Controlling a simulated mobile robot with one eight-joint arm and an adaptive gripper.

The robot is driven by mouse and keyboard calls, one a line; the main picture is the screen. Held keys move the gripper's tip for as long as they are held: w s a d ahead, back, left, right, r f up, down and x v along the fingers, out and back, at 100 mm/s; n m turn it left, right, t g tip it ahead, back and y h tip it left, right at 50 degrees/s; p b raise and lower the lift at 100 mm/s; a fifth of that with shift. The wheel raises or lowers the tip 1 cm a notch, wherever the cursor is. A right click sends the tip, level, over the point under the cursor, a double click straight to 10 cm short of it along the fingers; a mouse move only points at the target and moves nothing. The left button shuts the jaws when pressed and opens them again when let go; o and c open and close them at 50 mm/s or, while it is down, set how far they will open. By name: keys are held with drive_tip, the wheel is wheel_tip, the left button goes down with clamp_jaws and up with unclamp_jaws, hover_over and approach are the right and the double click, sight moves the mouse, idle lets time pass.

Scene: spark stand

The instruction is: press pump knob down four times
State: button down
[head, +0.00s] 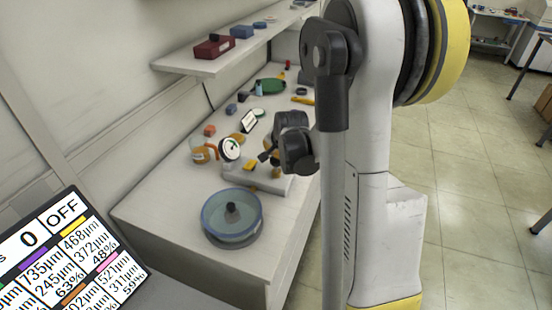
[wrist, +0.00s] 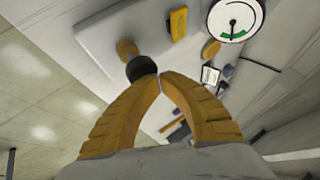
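The pump knob (wrist: 141,67) is a dark round ball at the end of an orange stem (wrist: 127,47) in the wrist view. My gripper (wrist: 160,78) has yellow-orange fingers with their tips together and nothing seen between them. The tips are right beside the knob and overlap its edge in the picture; I cannot tell whether they touch it. In the head view my gripper (head: 265,157) is over the pale pump base (head: 268,181), near the round gauge (head: 230,149). I cannot pick out the knob there. The gauge also shows in the wrist view (wrist: 236,14).
A glass dish (head: 232,216) with a dark knob stands at the bench's (head: 150,214) near end. A jar of orange liquid (head: 200,151) is left of the gauge. Several small items lie farther back. A shelf (head: 190,63) with boxes overhangs the back. The front left bench corner is clear.

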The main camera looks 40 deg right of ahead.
wheel_tip(320, 180, up, 6)
drive_tip(key=p, duration=0.4)
drive_tip(key=shift+f, duration=0.1)
idle(0.6)
drive_tip(key=s+a+r+n+b, duration=0.1)
drive_tip(key=s+a+r+n, duration=0.15)
drive_tip(key=a, duration=0.25)
drive_tip(key=s+a+r+n+b, duration=0.1)
drive_tip(key=a+r+n, duration=0.15)
drive_tip(key=a, duration=0.35)
drive_tip(key=s+a+n+y+b, duration=0.2)
drive_tip(key=s+a+n, duration=0.6)
drive_tip(key=s+a, duration=0.8)
drive_tip(key=shift+s+r+n+y+b, duration=0.15)
drive_tip(key=shift+s+n+y+b, duration=0.2)
drive_tip(key=shift+s+b, duration=0.3)
